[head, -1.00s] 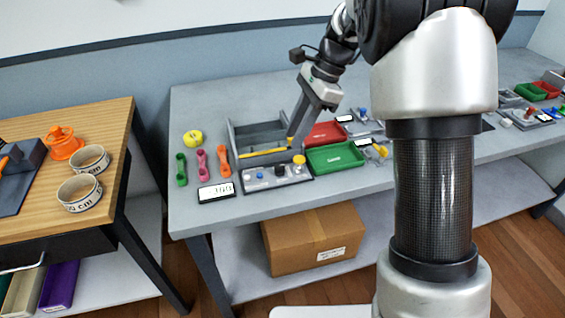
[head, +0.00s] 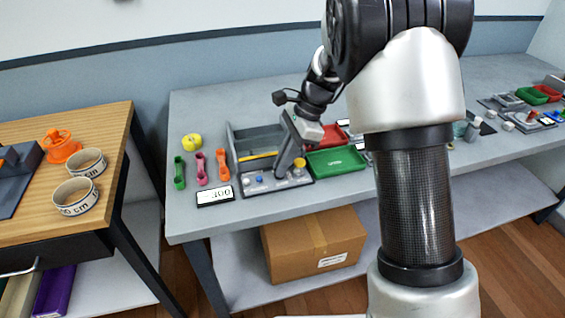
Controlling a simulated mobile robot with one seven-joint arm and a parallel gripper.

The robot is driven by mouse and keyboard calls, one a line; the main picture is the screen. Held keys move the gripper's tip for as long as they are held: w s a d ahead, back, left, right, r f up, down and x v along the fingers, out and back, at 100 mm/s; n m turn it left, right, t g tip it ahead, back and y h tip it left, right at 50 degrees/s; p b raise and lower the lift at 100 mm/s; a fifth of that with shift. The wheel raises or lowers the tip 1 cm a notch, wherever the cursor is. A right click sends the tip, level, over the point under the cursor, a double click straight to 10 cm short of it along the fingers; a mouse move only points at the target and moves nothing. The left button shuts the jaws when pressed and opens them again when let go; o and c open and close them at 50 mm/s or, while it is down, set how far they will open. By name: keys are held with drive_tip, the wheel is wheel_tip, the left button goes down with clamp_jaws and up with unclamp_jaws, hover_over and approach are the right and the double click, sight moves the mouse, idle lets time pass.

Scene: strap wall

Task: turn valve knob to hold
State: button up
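A dark control panel (head: 272,188) lies at the front edge of the grey table. It carries a blue knob (head: 260,180), a yellow knob (head: 299,164) and a small light knob (head: 247,186). I cannot tell which one is the valve knob, and no "hold" mark is readable. My gripper (head: 279,173) points down at the panel, between the blue and yellow knobs. It covers the spot of the panel's dark knob. Whether it touches or grips that knob is hidden, and its finger opening does not show.
A grey open bin (head: 236,150) stands behind the panel. A green tray (head: 337,163) and a red tray (head: 330,136) lie to its right. A white label card (head: 214,197) and several coloured wrench-like pieces (head: 201,169) lie to the left. My arm blocks the table's middle.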

clamp_jaws()
drive_tip(key=shift+r+p, duration=0.1)
drive_tip(key=shift+p, duration=0.2)
drive_tip(key=n+p, duration=0.1)
drive_tip(key=p, duration=0.1)
drive_tip(key=n+g+p, duration=0.1)
drive_tip(key=n, duration=0.1)
drive_tip(key=shift+w+r+n+p, duration=0.15)
drive_tip(key=shift+n+p, duration=0.15)
drive_tip(key=shift+p, duration=0.1)
drive_tip(key=n+p, duration=0.1)
drive_tip(key=n, duration=0.1)
drive_tip(key=n+g+h+p, duration=0.1)
drive_tip(key=n+p, duration=0.1)
drive_tip(key=n+g+h+p, duration=0.1)
drive_tip(key=n, duration=0.1)
drive_tip(key=shift+w+a, duration=0.1)
drive_tip(key=shift+a, duration=0.15)
drive_tip(key=n+h+p, duration=0.1)
drive_tip(key=n, duration=0.3)
drive_tip(key=shift+a+h+p, duration=0.1)
drive_tip(key=shift+h+p, duration=0.25)
drive_tip(key=shift+h, duration=0.05)
drive_tip(key=shift+a+f+n+h+p, duration=0.15)
drive_tip(key=shift+n+h, duration=0.25)
drive_tip(key=shift+n, duration=0.7)
drive_tip(key=shift+f+n+h+p, duration=0.1)
drive_tip(key=shift+n+h+p, duration=0.25)
drive_tip(key=shift+n, duration=0.75)
